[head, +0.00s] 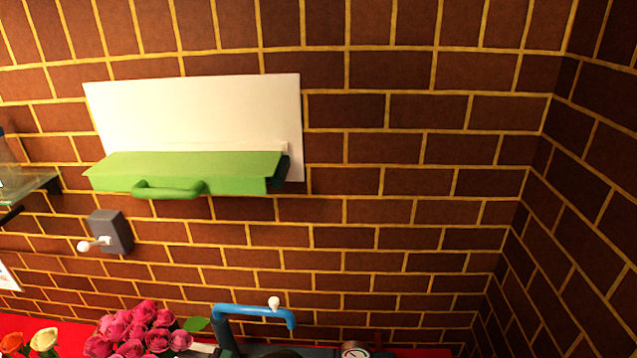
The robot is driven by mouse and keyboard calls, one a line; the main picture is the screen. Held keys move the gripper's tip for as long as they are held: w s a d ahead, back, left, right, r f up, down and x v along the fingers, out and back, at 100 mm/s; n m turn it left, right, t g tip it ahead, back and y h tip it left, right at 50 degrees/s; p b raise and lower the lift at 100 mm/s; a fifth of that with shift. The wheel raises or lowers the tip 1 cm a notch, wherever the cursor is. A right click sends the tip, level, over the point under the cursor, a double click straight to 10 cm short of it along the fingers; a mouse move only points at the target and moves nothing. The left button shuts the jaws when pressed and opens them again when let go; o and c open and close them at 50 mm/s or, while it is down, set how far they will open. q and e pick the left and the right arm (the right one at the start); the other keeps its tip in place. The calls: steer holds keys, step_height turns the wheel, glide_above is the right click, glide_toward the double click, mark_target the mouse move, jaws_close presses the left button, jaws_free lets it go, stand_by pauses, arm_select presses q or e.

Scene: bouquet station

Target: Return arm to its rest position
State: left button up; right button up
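Neither of my grippers shows in the head view, and no part of my arms can be made out for certain. The view faces a brown brick wall with yellow joints. Where my arms stand relative to the things here cannot be told.
A white panel (200,112) with a green handled flap (190,172) is on the wall. A grey switch box (110,231) with a white-tipped lever is below it. Pink roses (140,330), pale and orange flowers (44,340) and a blue handle (252,311) stand along the bottom edge, over a red surface (75,326).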

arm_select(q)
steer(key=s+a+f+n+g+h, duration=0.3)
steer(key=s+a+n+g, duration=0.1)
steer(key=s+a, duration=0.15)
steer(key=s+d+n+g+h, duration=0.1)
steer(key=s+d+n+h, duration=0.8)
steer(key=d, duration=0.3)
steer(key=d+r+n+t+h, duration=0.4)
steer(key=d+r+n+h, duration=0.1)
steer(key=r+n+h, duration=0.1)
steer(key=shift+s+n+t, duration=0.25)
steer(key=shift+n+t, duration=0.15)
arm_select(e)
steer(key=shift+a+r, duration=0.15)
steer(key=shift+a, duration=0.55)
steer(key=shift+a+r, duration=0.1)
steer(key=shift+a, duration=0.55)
